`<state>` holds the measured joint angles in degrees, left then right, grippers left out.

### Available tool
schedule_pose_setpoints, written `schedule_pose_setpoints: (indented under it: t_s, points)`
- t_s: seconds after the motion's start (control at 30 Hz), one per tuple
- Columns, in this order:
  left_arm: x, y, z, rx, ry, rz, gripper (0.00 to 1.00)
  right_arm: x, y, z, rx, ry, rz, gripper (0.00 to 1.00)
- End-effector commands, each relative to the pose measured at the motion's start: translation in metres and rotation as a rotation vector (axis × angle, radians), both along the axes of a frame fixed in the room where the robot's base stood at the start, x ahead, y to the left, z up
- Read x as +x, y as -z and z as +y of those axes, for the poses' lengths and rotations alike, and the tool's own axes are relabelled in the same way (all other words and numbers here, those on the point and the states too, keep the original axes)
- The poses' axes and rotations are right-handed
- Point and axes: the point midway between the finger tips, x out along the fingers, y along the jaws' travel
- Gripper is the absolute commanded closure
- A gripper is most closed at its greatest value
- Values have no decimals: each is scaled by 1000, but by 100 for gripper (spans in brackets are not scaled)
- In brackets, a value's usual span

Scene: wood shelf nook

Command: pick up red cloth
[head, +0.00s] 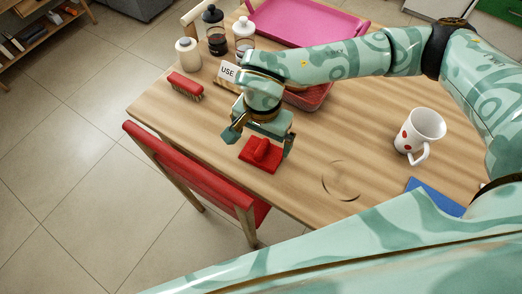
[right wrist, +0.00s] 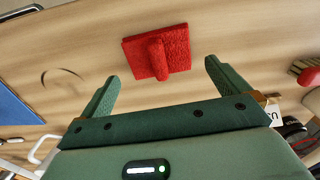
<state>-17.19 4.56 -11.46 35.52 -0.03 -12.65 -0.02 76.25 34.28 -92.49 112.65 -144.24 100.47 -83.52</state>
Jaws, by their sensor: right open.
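The red cloth (head: 262,154) lies on the wooden table near its front edge, roughly square with a raised fold in the middle. It also shows in the right wrist view (right wrist: 157,52), ahead of the fingertips and between their lines. My right gripper (head: 257,146) is open and empty above the cloth, its fingers on either side of it in the head view. The two open fingers show in the right wrist view (right wrist: 160,73), apart from the cloth. My left gripper is not in view.
A red brush (head: 185,86), several jars, a sign (head: 228,70) and a pink tray (head: 300,24) stand further back. A red-spotted white mug (head: 420,133) and a blue item (head: 436,195) are at right. A red chair (head: 185,165) stands at the front edge. The table around the ring mark is clear.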

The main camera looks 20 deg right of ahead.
Motion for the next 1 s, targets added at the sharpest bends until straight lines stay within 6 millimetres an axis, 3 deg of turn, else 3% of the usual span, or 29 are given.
schedule_pose_setpoints:
  t_s: [0.13, 0.37, 0.6, 0.63, 0.73, 1.0]
  points:
    - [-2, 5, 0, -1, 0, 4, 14, -1, 12, 0, 1, 1, 4, 0]
    - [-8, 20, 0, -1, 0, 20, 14, -2, 51, 1, 1, 3, 5, 0]
    - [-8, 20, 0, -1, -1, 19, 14, -2, 52, 1, 1, 1, -1, 0]
    - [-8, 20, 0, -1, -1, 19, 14, -2, 52, 1, 1, 1, -1, 3]
    - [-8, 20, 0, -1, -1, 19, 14, -2, 52, 1, 1, 2, -1, 31]
    - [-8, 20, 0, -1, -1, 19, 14, -2, 52, 1, 1, 2, -1, 32]
